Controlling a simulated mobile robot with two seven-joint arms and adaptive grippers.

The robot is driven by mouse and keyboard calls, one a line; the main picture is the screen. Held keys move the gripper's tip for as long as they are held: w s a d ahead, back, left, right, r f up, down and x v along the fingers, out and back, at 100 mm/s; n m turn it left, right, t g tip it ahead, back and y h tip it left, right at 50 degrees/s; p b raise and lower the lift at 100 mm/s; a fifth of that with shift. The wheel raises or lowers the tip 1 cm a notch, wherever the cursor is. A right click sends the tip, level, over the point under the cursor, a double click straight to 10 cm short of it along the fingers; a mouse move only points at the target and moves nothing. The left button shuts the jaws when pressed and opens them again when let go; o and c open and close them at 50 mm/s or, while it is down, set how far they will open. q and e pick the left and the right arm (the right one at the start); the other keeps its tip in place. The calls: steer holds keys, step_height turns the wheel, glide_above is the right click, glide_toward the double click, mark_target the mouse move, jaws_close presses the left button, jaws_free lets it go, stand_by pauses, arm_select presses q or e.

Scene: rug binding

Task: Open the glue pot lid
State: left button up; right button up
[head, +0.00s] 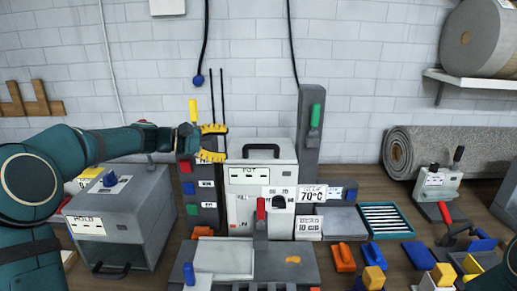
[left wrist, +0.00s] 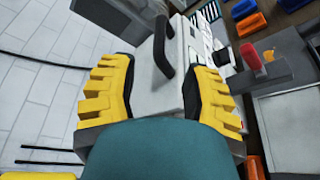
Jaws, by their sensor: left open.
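The glue pot (head: 262,185) is a light grey box with a POT label, standing at the middle back of the bench. Its lid (head: 277,157) looks closed and has a black arched handle (head: 261,148) on top. My left gripper (head: 222,143) is open, its yellow fingers pointing right, just left of the handle and apart from it. In the left wrist view the handle (left wrist: 163,45) lies ahead, between the two spread fingers (left wrist: 160,75), with nothing gripped. Part of my right arm shows at the bottom right corner; its gripper is not clear.
A grey HOLD box (head: 120,225) stands left of the pot. A grey post with a green handle (head: 315,115) rises just behind its right side. A red-handled tool (head: 261,212) stands in front. Orange and blue pieces and a teal tray (head: 385,219) lie to the right.

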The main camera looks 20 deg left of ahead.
mark_target(250, 146)
arm_select(q)
steer(key=x, duration=1)
steer(key=shift+w+d+f, duration=0.2)
steer(key=shift+w, duration=0.1)
jaws_close()
